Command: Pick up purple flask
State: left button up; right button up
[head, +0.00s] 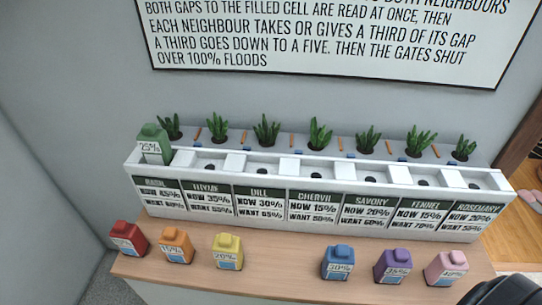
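The purple flask (393,268) stands upright on the wooden table top (290,283), in front of the white planter. Its white and blue label seems to read 35%. It stands between the blue flask (338,263) on its left and the pink flask (447,269) on its right, with small gaps on both sides. Nothing touches or covers it. Neither of my grippers shows its fingers in the head view. A dark rounded part at the bottom right corner looks like part of my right arm, near the pink flask.
Red (128,238), orange (177,246) and yellow (228,251) flasks stand along the table's left front. A green flask (155,144) sits in the leftmost cell of the white planter (312,229), which has labelled cells and several plants behind. A text sign (330,40) hangs above.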

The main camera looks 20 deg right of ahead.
aim_at(393, 265)
jog(key=z, duration=1.9)
